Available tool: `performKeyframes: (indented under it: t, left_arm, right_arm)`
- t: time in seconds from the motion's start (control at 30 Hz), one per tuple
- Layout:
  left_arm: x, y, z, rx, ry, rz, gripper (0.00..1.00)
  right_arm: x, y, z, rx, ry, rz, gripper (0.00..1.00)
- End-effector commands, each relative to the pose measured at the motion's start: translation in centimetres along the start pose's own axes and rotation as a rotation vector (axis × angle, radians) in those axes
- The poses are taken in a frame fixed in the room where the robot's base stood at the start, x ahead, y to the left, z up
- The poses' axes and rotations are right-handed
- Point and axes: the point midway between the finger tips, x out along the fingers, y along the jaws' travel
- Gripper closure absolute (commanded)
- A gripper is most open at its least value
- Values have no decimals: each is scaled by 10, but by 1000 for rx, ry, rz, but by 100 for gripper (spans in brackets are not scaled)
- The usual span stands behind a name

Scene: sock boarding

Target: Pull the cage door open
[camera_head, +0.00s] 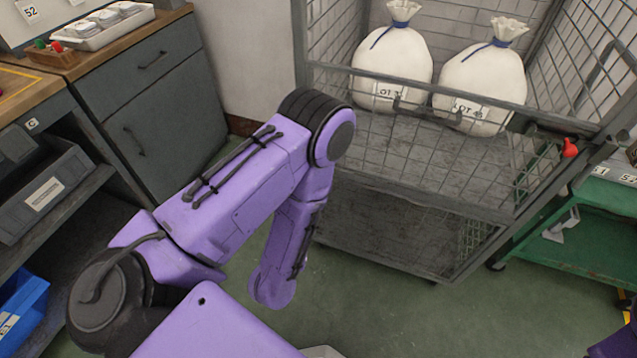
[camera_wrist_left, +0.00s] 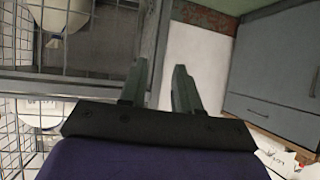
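The wire cage has a low mesh door (camera_head: 390,160) across its front, under a grey top rail. It stands in line with the cage front and looks closed. A dark bar handle (camera_head: 427,113) sits near the middle of its rail, and a red latch knob (camera_head: 570,148) is at its right end. My left arm bends down in front of the cage's left side, and its gripper is hidden in the head view. In the left wrist view my left gripper (camera_wrist_left: 158,80) has its fingers apart with nothing between them, beside a cage post (camera_wrist_left: 158,35). My right gripper is out of view.
Two tied white sacks (camera_head: 393,66) with lot labels stand inside the cage. A green cart (camera_head: 590,235) is close on the right. Grey cabinets (camera_head: 160,105) and a blue bin (camera_head: 20,305) are on the left. The green floor (camera_head: 400,310) before the cage is clear.

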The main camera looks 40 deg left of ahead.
Motion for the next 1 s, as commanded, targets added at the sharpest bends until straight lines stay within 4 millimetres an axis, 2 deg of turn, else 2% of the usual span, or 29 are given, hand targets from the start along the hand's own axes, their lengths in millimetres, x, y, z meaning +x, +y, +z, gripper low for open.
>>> performKeyframes:
  t: [0.03,0.1,0.2,0.3,0.4,0.57,0.8,1.0]
  left_arm:
    - [35,11,35,5,90,12,68]
    - [56,22,40,6,215,20,68]
    - [74,33,45,0,363,16,68]
    - [83,40,46,-12,466,6,68]
    - [85,42,44,-21,523,-3,68]
    - [93,42,32,-29,547,-11,68]
    - [138,40,5,-32,546,-13,68]
    - [166,41,-12,-28,544,-10,68]
  right_arm:
    - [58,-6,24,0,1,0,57]
    - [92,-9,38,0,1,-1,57]
    - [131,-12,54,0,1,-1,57]
    - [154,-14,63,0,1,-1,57]
    - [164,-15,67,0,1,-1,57]
    - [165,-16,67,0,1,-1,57]
    - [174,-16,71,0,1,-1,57]
    - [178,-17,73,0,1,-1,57]
